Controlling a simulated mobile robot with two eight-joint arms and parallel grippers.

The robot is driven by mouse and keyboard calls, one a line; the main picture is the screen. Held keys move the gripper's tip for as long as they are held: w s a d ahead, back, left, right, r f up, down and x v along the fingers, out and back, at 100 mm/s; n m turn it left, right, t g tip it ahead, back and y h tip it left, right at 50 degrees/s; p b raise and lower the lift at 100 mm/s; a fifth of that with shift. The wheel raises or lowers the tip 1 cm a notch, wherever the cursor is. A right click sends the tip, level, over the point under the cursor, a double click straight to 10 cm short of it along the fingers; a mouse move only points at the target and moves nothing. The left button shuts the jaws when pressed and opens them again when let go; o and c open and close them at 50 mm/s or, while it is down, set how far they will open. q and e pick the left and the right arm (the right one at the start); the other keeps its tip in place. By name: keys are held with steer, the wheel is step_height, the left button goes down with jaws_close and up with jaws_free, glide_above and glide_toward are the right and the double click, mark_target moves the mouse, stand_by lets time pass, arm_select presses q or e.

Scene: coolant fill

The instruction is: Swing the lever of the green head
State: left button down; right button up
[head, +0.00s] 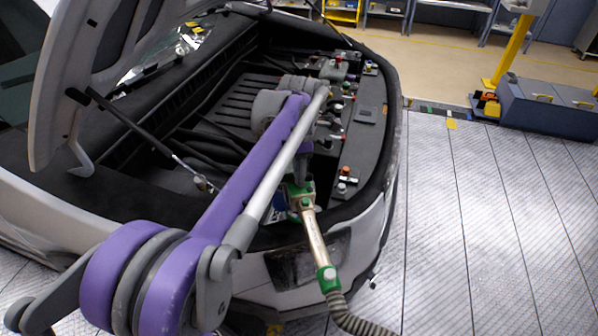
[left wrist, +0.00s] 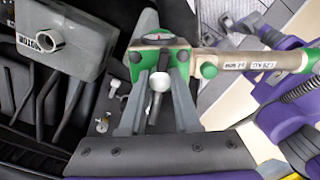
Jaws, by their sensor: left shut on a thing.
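The green head (head: 300,194) stands at the front edge of the open car bay, with a pale metal tube (head: 316,238) running from it to a ribbed hose. In the left wrist view the green head (left wrist: 177,70) has a round dial on top, and its tube (left wrist: 262,63) points right. My left gripper (left wrist: 158,62) reaches over the head, a finger on each side. It is shut on the head's lever, whose pale round knob (left wrist: 160,82) shows between the fingers. In the head view my arm hides most of this grip. My right gripper is not identifiable.
A grey tank (left wrist: 85,42) with an open round neck lies left of the head in the left wrist view. Small caps (head: 343,178) line the bay's right side. The raised hood (head: 75,85) stands at left.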

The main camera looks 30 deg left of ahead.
stand_by(0.4)
arm_select(q)
steer(key=c, duration=0.6)
jaws_free()
step_height(320, 180, up, 11)
steer(key=shift+f+p, duration=0.1)
steer(key=shift+p, duration=0.35)
